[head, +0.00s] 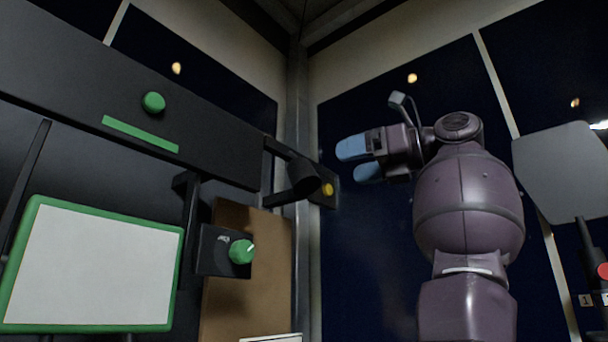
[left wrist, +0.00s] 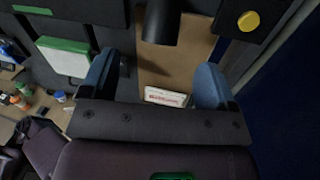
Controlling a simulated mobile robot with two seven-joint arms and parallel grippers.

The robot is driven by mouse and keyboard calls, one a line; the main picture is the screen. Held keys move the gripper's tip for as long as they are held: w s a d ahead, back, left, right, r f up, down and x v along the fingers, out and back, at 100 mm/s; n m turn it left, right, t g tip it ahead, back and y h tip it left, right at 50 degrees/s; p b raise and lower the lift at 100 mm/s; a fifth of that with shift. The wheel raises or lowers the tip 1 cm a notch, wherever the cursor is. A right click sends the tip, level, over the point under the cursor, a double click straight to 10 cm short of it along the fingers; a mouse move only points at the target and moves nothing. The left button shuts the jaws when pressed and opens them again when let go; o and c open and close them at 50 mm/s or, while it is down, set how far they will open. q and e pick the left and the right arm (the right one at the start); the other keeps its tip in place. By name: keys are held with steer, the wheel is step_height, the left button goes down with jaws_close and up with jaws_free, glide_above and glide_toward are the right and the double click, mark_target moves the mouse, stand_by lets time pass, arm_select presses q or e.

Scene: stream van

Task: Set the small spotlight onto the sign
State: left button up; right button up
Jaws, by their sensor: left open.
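The small spotlight looks to be the black cylinder (head: 305,178) on a dark bracket at the end of a long dark panel; it also shows at the top of the left wrist view (left wrist: 161,22). My left gripper (head: 360,160) is open and empty, its blue fingers to the right of the cylinder and apart from it. In the left wrist view the fingers (left wrist: 157,73) are spread, with the cylinder beyond the gap. Which thing is the sign is unclear; a white card with red print (left wrist: 166,97) shows between the fingers, farther off.
The long dark panel (head: 60,65) has a green knob and strip. Below it are a green-framed white board (head: 95,265) and a box with a green dial (head: 241,251). A yellow knob (head: 328,190) sits beside the cylinder. A grey panel (head: 562,170) stands right.

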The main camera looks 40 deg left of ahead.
mark_target(304, 190)
arm_select(q)
steer(key=a, duration=1)
steer(key=shift+s, duration=0.4)
steer(key=shift+s+a, duration=0.1)
steer(key=shift+a, duration=0.3)
steer(key=c, duration=0.9)
